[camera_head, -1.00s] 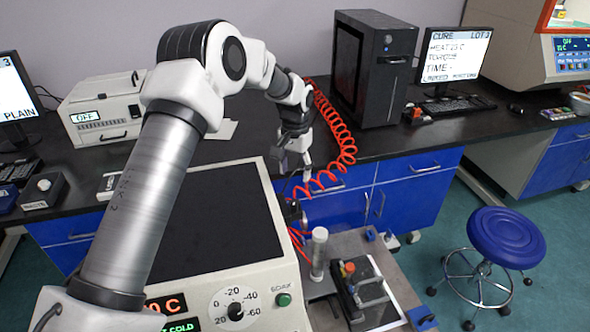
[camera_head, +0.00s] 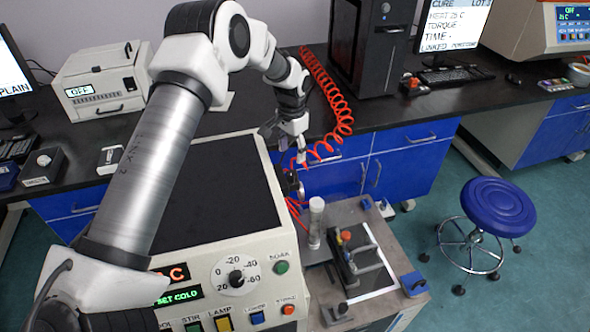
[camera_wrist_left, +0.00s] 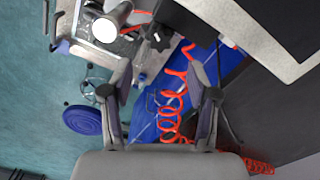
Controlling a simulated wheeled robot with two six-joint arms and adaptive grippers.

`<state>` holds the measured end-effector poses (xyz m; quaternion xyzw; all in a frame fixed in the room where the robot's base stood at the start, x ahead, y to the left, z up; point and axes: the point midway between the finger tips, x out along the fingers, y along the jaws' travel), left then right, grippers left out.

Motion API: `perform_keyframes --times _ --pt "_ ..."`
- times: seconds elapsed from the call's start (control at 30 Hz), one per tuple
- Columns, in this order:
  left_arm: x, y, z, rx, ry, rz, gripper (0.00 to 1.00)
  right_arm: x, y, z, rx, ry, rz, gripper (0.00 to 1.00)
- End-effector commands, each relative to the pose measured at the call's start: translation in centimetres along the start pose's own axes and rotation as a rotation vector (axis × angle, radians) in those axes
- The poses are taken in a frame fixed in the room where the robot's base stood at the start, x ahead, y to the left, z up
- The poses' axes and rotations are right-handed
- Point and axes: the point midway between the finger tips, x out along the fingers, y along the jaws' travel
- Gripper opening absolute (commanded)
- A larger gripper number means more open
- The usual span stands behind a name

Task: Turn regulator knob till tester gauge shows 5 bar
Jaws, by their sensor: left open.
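My left gripper (camera_head: 288,150) hangs above the right rear edge of the cream bench unit, beside the red coiled hose. Its two fingers are spread and empty in the left wrist view (camera_wrist_left: 159,72). A black lobed knob (camera_wrist_left: 157,38) shows there just beyond and between the fingertips, apart from them. In the head view the small dark fitting (camera_head: 298,190) by the unit's edge lies just below my gripper; the knob's shape is not clear there. I cannot make out a tester gauge or its reading in either view. My right gripper is not in view.
The red coiled hose (camera_head: 345,112) hangs close to my gripper. A pale upright cylinder (camera_head: 316,222) and a small clamp device stand on the grey table at right. The cream unit (camera_head: 275,235) has a dial and buttons. A blue stool (camera_head: 498,205) stands on the floor at right.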

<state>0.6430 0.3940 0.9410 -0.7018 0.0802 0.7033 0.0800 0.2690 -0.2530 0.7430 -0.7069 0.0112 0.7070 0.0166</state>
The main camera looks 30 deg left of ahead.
Motion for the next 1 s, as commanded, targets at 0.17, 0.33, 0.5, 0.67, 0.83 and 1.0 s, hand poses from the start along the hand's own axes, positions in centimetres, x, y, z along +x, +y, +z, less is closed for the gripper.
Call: perform_keyframes --times 0.17,0.33,0.5,0.67,0.83,1.0 --pt "1.9 0.0 0.2 0.139 -0.001 0.0 0.6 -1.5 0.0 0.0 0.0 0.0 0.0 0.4" --pt "4.9 0.0 0.2 0.137 -0.002 0.0 0.6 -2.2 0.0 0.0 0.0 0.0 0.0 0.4" --pt "7.9 0.0 0.2 0.135 0.0 -0.001 0.6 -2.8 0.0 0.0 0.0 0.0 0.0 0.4" --pt "8.9 0.0 0.1 0.135 0.001 -0.001 0.6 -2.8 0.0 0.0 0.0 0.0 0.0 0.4" --pt "8.9 0.0 0.1 0.135 0.001 -0.001 0.6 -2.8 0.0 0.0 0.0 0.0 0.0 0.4" --pt "8.9 0.0 0.1 0.134 0.001 -0.001 0.0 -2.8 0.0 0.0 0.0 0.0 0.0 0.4"
